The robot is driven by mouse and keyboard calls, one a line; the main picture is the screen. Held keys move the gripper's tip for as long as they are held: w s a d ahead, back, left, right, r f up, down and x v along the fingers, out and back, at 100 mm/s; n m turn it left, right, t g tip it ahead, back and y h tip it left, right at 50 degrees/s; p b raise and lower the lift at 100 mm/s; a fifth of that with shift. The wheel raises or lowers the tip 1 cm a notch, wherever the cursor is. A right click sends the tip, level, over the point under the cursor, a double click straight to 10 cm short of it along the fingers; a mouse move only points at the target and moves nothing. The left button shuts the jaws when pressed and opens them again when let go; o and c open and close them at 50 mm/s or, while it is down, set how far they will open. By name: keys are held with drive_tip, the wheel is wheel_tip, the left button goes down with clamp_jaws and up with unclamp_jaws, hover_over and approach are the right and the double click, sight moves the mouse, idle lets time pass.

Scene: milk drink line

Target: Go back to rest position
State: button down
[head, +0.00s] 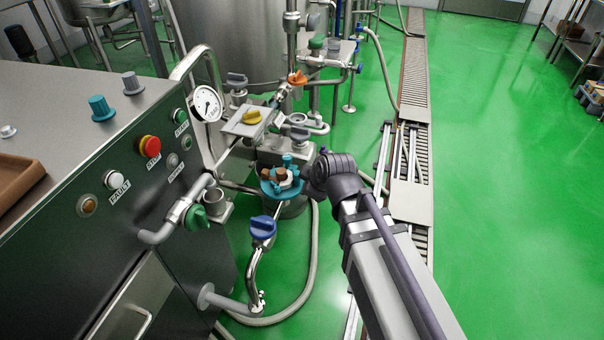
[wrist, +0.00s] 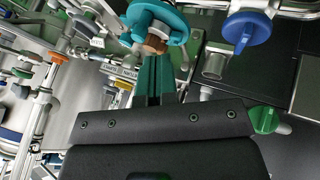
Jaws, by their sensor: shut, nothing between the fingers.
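My gripper (wrist: 156,62) shows in the wrist view as two teal fingers close together, shut and empty. They point at a teal ring-shaped part (wrist: 158,18) with a brown piece at its middle. I cannot tell whether the fingertips touch it. In the head view my arm reaches from the bottom right up to the pipework. Its dark wrist ends beside the same teal part (head: 268,187), and the fingers are hard to tell apart from it there.
A steel cabinet (head: 60,110) with buttons and a brown tray (head: 18,182) stands at left. Green floor (head: 500,200) at right is open.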

drive_tip(key=shift+v, duration=0.9)
drive_tip(key=shift+d, duration=0.15)
drive_tip(key=s+d+f+m+g+h, duration=0.35)
drive_tip(key=s+d+m+g, duration=0.5)
drive_tip(key=d+m, duration=0.7)
wheel_tip(320, 180, up, 13)
drive_tip(key=s+n+t+p, duration=0.1)
drive_tip(key=t+p, duration=0.1)
drive_tip(key=p, duration=1.1)
drive_tip(key=shift+s+f, duration=0.15)
drive_tip(key=shift+s, duration=0.15)
drive_tip(key=c, duration=1.8)
unclamp_jaws()
